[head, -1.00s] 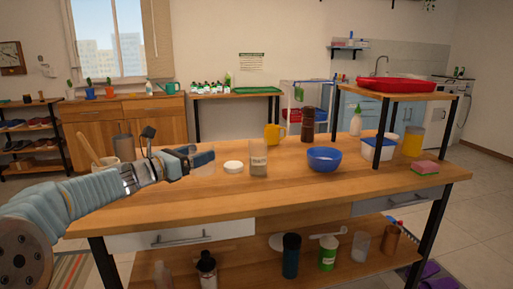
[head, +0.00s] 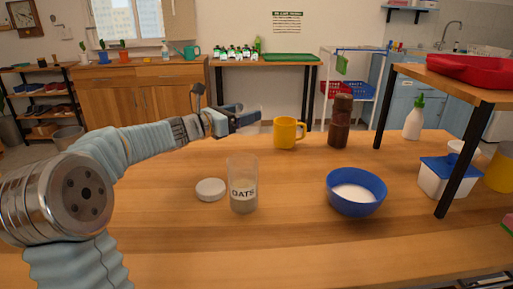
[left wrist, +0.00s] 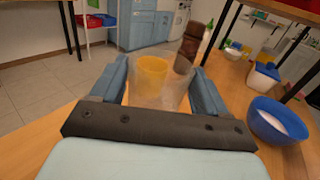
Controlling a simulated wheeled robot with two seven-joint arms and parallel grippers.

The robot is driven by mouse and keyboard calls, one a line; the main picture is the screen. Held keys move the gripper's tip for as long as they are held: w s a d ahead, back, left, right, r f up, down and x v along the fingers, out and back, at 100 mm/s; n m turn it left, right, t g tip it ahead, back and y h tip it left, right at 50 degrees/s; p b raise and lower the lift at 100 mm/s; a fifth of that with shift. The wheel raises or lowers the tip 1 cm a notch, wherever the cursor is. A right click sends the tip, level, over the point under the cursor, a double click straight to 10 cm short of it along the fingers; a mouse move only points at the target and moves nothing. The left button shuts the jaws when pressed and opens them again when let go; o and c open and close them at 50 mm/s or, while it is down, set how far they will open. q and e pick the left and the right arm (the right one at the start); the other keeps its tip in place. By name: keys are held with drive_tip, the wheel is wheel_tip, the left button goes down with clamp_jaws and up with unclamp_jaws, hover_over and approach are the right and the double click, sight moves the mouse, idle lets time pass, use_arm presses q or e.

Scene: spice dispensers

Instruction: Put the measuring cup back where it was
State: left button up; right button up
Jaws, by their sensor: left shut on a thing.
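The measuring cup is a clear, see-through cup (left wrist: 160,98), between the two fingers of my left gripper (left wrist: 160,92) in the left wrist view. The gripper is shut on it. In the head view my left gripper (head: 245,116) is above the far part of the wooden table (head: 300,250), left of the yellow mug (head: 289,133). The cup is hard to make out there. The yellow mug shows through the cup in the left wrist view. My right gripper is not in view.
An oats jar (head: 243,190) and a white lid (head: 210,189) stand nearer on the table. A blue bowl with white contents (head: 356,190), a brown grinder (head: 340,122) and a blue-lidded tub (head: 447,178) stand to the right. A raised shelf with a red tray (head: 478,70) overhangs the right side.

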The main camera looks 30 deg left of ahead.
use_arm(q)
wheel_tip(320, 180, down, 9)
drive_tip(key=shift+f, duration=0.1)
drive_tip(key=shift+s, duration=0.1)
drive_tip(key=o, duration=1.2)
drive_tip(key=shift+c, duration=0.2)
drive_tip(key=b+v, duration=0.2)
drive_tip(key=v, duration=0.8)
drive_tip(key=shift+s+a, duration=0.15)
drive_tip(key=shift+s, duration=0.2)
drive_tip(key=shift+s+a, duration=0.25)
drive_tip(key=shift+s, duration=0.3)
